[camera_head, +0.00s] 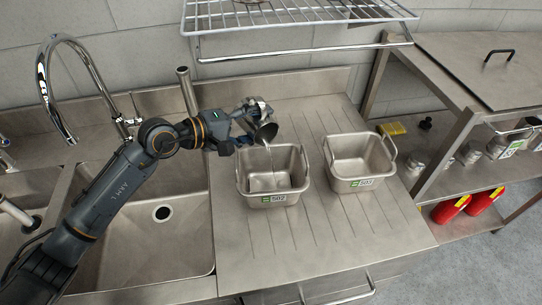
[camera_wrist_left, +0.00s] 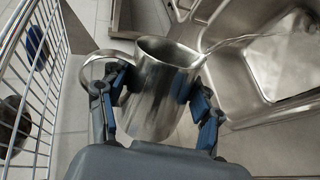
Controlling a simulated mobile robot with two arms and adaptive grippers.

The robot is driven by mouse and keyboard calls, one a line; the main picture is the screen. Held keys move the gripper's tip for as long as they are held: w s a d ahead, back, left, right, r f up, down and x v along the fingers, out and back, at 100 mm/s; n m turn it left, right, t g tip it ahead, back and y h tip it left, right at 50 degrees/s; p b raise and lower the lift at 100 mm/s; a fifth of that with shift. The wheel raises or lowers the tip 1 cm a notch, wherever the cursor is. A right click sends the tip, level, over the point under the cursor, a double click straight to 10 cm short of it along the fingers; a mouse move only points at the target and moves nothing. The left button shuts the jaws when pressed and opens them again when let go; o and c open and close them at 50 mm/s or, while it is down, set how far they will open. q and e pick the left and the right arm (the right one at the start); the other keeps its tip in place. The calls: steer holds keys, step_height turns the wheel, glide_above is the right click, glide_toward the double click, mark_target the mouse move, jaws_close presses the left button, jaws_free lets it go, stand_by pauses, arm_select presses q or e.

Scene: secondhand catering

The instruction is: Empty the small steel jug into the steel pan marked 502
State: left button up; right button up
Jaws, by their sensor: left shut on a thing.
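The small steel jug (camera_head: 267,132) is tilted, mouth down, above the steel pan marked 502 (camera_head: 254,188) on the ridged drainboard. A thin clear stream falls from the jug into this pan, and a little liquid seems to lie on its floor. My left gripper (camera_head: 251,122) is shut around the jug's body. In the left wrist view the jug (camera_wrist_left: 160,90) sits between the two fingers of my left gripper (camera_wrist_left: 158,100), its handle to the left. The stream runs from its lip to the right over a steel pan (camera_wrist_left: 243,102). The jug's inside is mostly hidden. My right gripper is out of view.
A second steel pan marked 503 (camera_head: 347,184) stands close to the right. A wire rack (camera_head: 300,16) hangs above the drainboard, behind the jug. A sink (camera_head: 190,240) and a curved tap (camera_head: 45,85) are at left. The front drainboard is clear.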

arm_select(q)
steer(key=shift+s+d+r+m+b, duration=0.1)
steer(key=shift+s+r+m+b, duration=0.1)
steer(key=shift+m+b, duration=0.25)
stand_by(0.3)
